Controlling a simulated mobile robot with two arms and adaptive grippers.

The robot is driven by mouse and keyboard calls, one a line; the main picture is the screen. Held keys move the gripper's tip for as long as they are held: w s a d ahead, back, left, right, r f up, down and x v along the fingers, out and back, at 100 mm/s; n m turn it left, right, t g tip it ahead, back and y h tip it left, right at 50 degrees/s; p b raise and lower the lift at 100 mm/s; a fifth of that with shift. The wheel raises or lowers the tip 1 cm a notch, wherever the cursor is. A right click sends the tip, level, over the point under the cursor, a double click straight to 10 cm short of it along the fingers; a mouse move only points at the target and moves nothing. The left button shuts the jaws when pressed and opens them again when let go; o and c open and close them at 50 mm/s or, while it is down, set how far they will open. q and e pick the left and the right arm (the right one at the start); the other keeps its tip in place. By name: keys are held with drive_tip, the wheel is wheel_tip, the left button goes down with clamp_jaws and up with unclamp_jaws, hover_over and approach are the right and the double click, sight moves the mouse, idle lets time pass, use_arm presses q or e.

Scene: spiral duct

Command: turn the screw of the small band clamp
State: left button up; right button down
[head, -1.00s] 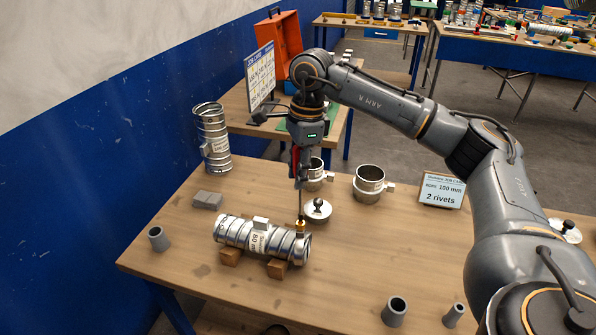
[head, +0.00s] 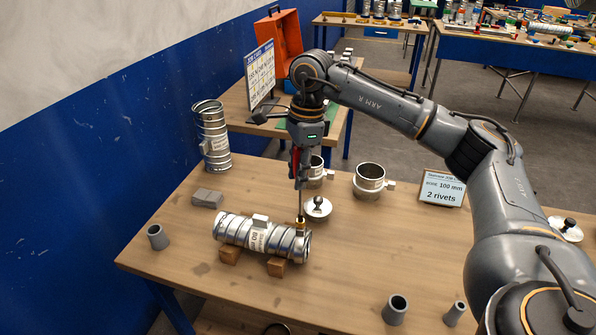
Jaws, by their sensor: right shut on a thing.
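A spiral duct (head: 233,231) lies on two wooden blocks (head: 276,267) on the table. A band clamp (head: 286,242) sits around its right end, with a small brass-coloured screw part (head: 300,223) on top. My right gripper (head: 300,180) points down above that end. It is shut on a screwdriver with a red handle (head: 294,164), whose thin upright shaft (head: 300,203) reaches down to the screw. The tip appears to meet the screw, but the contact is too small to be sure. My left gripper is not in view.
Two steel collars (head: 369,177) and a round lid with a knob (head: 317,208) stand behind the duct. An upright spiral duct (head: 214,140), a grey block (head: 207,198) and a grey cup (head: 158,237) are at left.

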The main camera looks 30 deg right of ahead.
drive_tip(key=shift+f, duration=0.35)
idle(0.3)
idle(0.4)
drive_tip(key=n+b, duration=0.1)
drive_tip(key=n, duration=0.3)
drive_tip(key=shift+s+n+g, duration=0.1)
drive_tip(key=shift+n+g, duration=0.2)
drive_tip(key=shift+n, duration=0.1)
drive_tip(key=n, duration=0.3)
drive_tip(key=shift+n, duration=0.4)
drive_tip(key=n, duration=0.4)
drive_tip(key=shift+s+n+g+h+b, duration=0.15)
drive_tip(key=shift+n+g+h+b, duration=0.15)
drive_tip(key=shift+n+g+b, duration=0.1)
drive_tip(key=shift+r+p, duration=1.3)
drive_tip(key=shift+r, duration=0.45)
drive_tip(key=shift+d+r, duration=0.1)
drive_tip(key=shift+r+p, duration=1.75)
drive_tip(key=shift+r, duration=0.65)
